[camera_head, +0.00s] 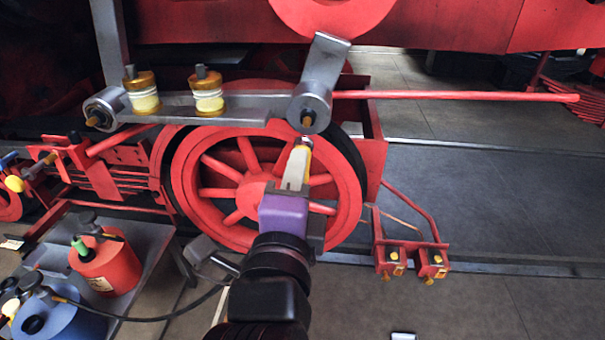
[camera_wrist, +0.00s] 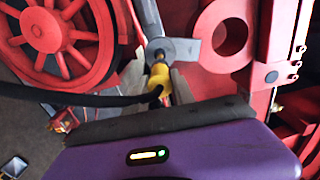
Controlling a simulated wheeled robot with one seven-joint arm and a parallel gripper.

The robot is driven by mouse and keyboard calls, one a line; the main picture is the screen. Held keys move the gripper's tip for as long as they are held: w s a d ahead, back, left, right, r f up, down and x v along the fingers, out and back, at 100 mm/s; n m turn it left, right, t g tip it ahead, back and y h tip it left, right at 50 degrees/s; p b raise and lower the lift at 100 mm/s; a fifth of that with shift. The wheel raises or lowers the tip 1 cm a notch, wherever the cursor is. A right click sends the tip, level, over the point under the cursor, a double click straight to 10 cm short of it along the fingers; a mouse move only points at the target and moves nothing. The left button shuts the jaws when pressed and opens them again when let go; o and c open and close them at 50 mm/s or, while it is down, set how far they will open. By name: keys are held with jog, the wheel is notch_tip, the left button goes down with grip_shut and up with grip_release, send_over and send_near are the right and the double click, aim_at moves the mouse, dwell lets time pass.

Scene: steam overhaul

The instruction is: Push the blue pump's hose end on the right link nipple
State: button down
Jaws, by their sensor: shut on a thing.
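My gripper (camera_head: 298,168) reaches up in front of the red wheel and is shut on the yellow hose end (camera_wrist: 158,78). A black hose (camera_wrist: 75,99) leaves the hose end to the left in the wrist view. The blue pump (camera_head: 72,322) stands at the lower left, with its black hose running right toward my arm. The right link nipple (camera_head: 307,122) is a small brass stub on the grey round boss (camera_head: 309,100), just above my fingertips. In the wrist view the hose end points at this boss (camera_wrist: 167,46). I cannot tell whether it touches the nipple.
A red pump (camera_head: 105,268) stands beside the blue one on a grey bench (camera_head: 150,250). Two amber oil cups (camera_head: 208,94) sit on the grey link bar. A red rod (camera_head: 450,95) extends right.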

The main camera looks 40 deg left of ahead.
aim_at(302, 144)
jog(key=shift+a, duration=0.15)
jog(key=shift+w+a, duration=0.1)
jog(key=shift+w, duration=0.3)
jog(key=shift+p+x, duration=0.4)
jog(key=shift+x, duration=1.55)
jog(key=shift+a, duration=0.1)
jog(key=shift+b+x, duration=0.65)
jog(key=shift+x, duration=0.45)
jog(key=shift+w+a, duration=0.2)
jog(key=shift+w, duration=0.1)
jog(key=shift+w+a+b, duration=0.2)
jog(key=shift+w+b, duration=0.05)
jog(key=shift+b, duration=0.1)
jog(key=c, duration=1)
grip_release()
jog(key=shift+n, duration=0.3)
